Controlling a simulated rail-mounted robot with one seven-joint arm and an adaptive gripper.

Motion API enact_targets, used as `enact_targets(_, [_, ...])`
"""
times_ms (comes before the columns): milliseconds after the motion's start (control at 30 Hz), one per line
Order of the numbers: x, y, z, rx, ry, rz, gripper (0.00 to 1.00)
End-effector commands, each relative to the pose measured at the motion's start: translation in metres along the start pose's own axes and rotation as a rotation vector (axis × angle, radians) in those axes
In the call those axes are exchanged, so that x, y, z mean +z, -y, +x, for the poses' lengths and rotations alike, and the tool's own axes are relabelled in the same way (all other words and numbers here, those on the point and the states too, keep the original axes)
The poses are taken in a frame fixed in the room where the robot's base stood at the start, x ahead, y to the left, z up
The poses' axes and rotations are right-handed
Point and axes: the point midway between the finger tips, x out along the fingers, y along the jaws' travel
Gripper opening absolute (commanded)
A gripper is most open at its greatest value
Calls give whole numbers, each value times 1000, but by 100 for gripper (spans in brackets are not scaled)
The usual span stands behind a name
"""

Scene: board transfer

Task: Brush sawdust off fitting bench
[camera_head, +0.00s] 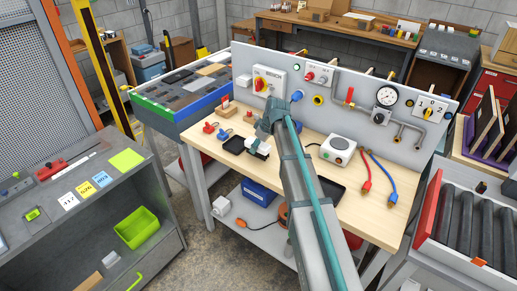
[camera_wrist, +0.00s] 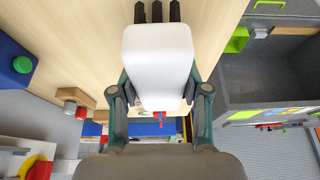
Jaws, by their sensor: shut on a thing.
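My gripper (camera_head: 264,129) is over the left part of the fitting bench (camera_head: 212,145), which has a pale wooden top. In the wrist view my gripper (camera_wrist: 159,82) is shut on a white block-like thing (camera_wrist: 158,50), with a finger on each side. Several dark prongs or tufts (camera_wrist: 157,12) show beyond its far end; I cannot tell whether they are bristles. The white thing also shows below my gripper in the head view (camera_head: 258,147), close to the bench top; contact is unclear. I cannot make out sawdust. My arm hides part of the bench middle.
A white device (camera_head: 338,150) and red and blue hoses (camera_head: 375,170) lie to the right. A grey panel (camera_head: 345,88) with gauges and valves stands behind.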

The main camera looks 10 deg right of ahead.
Motion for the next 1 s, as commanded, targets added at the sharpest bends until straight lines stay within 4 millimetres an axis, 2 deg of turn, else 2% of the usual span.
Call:
enact_targets(33, [-4, 0, -9, 1, -1, 0, 14])
enact_targets(600, [-24, 1, -54, 0, -1, -2, 14])
enact_targets(1000, [-25, 1, -59, 0, -1, -2, 14])
